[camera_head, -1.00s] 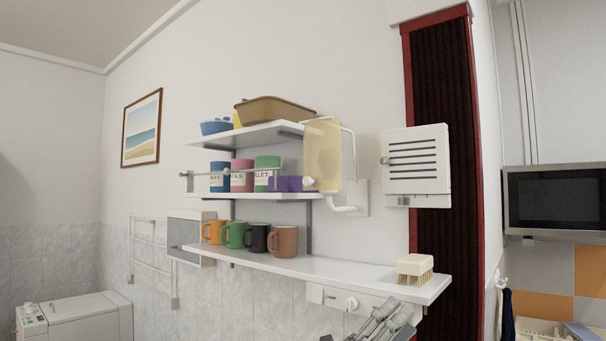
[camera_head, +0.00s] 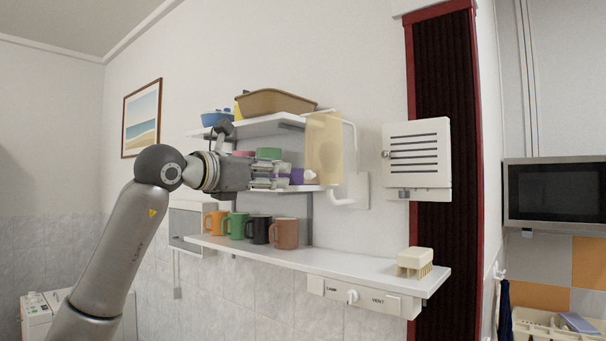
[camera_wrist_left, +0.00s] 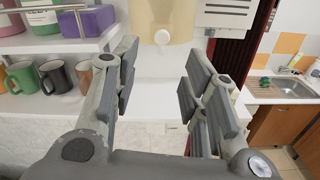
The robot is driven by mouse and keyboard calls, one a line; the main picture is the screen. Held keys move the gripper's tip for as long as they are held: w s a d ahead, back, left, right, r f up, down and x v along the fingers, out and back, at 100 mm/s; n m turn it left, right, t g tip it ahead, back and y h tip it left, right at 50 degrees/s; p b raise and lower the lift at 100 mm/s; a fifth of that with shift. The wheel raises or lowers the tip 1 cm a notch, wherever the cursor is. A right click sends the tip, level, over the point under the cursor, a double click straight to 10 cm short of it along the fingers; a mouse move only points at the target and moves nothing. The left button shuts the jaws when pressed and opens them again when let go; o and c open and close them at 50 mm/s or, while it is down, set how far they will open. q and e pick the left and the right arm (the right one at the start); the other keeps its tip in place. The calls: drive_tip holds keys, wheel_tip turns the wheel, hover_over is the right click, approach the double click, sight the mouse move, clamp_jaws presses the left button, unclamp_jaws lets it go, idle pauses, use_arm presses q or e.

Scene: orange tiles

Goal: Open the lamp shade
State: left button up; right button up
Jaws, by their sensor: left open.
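The lamp shade (camera_head: 324,150) is a pale yellow, translucent panel on a white wall bracket, at the right end of the upper shelves. A small white knob (camera_head: 311,175) sticks out near its lower left edge. My left gripper (camera_head: 285,177) is open and empty just left of the knob, its fingers pointing right. In the left wrist view the shade (camera_wrist_left: 163,15) and the knob (camera_wrist_left: 162,37) are ahead, in line with the gap between the spread fingers (camera_wrist_left: 163,62), apart from them. My right gripper is not in view.
Shelves hold canisters, a brown basin (camera_head: 275,102) and a purple box (camera_wrist_left: 88,21) close to my left gripper. Several mugs (camera_head: 258,230) and a brush (camera_head: 414,262) stand on the lower shelf (camera_head: 340,267). A vented white box (camera_head: 417,155) hangs to the right.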

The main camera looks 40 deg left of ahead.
sight(308, 174)
use_arm(q)
drive_tip(key=w+p, duration=0.1)
drive_tip(key=w, duration=0.2)
drive_tip(key=w+p, duration=0.2)
drive_tip(key=w, duration=0.1)
drive_tip(key=w+d+p, duration=0.1)
drive_tip(key=w, duration=0.3)
drive_tip(key=shift+p, duration=0.4)
drive_tip(key=shift+w, duration=0.45)
clamp_jaws()
